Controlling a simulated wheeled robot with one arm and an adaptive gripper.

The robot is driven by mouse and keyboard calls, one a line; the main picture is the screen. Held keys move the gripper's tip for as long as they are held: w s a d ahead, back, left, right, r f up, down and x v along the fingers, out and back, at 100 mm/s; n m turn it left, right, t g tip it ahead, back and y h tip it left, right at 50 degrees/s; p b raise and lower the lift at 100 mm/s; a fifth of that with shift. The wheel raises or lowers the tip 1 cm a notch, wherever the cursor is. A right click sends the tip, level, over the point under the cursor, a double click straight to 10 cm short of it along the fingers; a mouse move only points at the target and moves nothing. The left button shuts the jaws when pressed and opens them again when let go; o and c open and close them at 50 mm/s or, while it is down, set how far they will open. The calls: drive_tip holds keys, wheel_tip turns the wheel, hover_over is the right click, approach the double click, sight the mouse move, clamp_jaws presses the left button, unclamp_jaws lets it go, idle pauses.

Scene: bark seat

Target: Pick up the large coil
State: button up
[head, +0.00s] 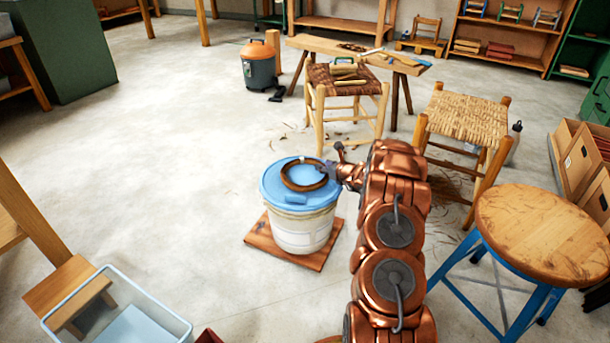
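A large brown coil (287,181) lies flat on the blue lid of a white bucket (301,232) in the middle of the head view. My gripper (336,160) is at the lid's right edge, by the coil's right side. Its fingers appear spread apart, one toward the back and one close to the coil. I cannot tell whether the nearer finger touches the coil. My copper arm hides what lies behind it to the right.
The bucket stands on a wooden board (258,240). A round blue-legged stool (545,232) and a woven stool (467,115) stand right; another stool (320,75) and a bench (312,43) stand behind. A clear bin (165,318) is front left. Floor left is open.

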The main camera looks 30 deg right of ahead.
clamp_jaws()
idle(0.3)
